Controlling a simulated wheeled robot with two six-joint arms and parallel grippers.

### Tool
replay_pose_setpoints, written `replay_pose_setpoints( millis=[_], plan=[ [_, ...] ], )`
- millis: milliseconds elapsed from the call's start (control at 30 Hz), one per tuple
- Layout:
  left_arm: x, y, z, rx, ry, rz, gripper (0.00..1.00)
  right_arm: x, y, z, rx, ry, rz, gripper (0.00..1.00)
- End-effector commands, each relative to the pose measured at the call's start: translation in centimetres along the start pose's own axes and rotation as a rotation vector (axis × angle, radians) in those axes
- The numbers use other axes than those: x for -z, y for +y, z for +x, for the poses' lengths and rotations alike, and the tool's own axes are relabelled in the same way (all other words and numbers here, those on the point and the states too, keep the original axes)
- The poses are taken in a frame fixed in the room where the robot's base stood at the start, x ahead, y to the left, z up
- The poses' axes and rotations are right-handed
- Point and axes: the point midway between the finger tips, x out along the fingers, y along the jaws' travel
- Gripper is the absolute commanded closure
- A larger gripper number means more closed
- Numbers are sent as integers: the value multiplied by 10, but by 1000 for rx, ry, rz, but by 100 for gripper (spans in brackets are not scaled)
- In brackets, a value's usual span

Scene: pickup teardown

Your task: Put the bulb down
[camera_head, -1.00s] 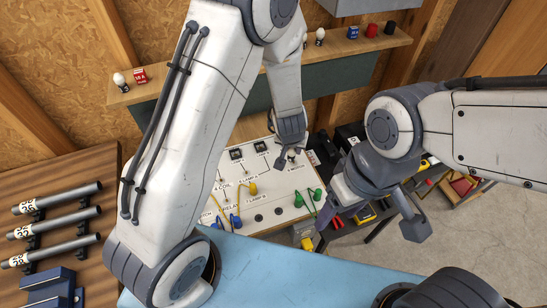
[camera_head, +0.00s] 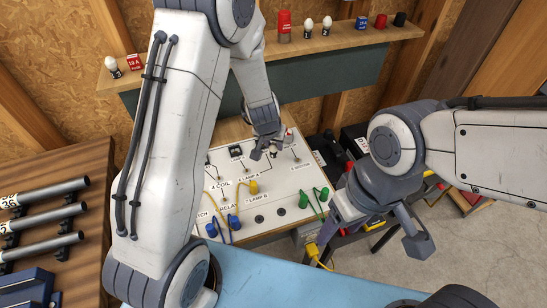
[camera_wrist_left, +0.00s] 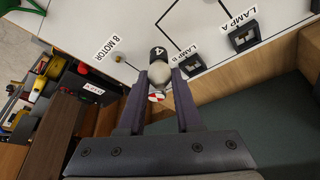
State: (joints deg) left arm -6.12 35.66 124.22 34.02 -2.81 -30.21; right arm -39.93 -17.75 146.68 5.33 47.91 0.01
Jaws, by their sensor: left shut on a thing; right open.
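My left gripper (camera_head: 265,149) is shut on a bulb. In the left wrist view the bulb (camera_wrist_left: 160,72) is a pale globe with a dark base marked 4, held between the two fingertips (camera_wrist_left: 159,84). Its base points towards the white test board (camera_head: 284,183). The gripper is over the far part of the board, near the labels for lamp B and the motor; I cannot tell whether the base touches the board. A dark lamp A socket (camera_wrist_left: 243,37) is to the right in the wrist view. My right gripper (camera_head: 329,227) is open near the board's right edge.
A wooden shelf (camera_head: 210,67) behind the board carries bulbs (camera_head: 308,28), a red canister (camera_head: 284,27) and small boxes. Several cables with blue, yellow and green plugs lie on the board. The blue mat (camera_head: 285,275) is clear in front.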

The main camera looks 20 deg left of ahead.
Motion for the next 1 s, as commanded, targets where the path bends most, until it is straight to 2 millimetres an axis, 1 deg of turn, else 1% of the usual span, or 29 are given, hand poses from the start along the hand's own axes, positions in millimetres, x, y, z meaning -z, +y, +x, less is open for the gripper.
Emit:
replay_pose_setpoints(
  millis=[300,367,600,733,767,800,833,1000],
  plan=[
    [-15,0,36,0,0,1,100,-2,3,38,0,0,-1,37],
    [-16,0,38,0,0,2,100,-2,3,40,0,0,-1,37],
    [-14,1,36,0,1,1,100,-2,3,37,0,1,-1,37],
    [-16,1,40,0,0,1,100,-2,3,41,0,1,-1,37],
    [-16,1,39,0,0,1,63,-2,3,41,0,0,-1,37],
    [-16,1,38,0,1,0,48,-2,3,40,0,1,-1,37],
    [-16,1,38,0,0,0,37,-2,3,40,0,1,-1,37],
    [-16,0,38,0,0,0,37,-2,3,40,0,1,-1,37]
  ],
)
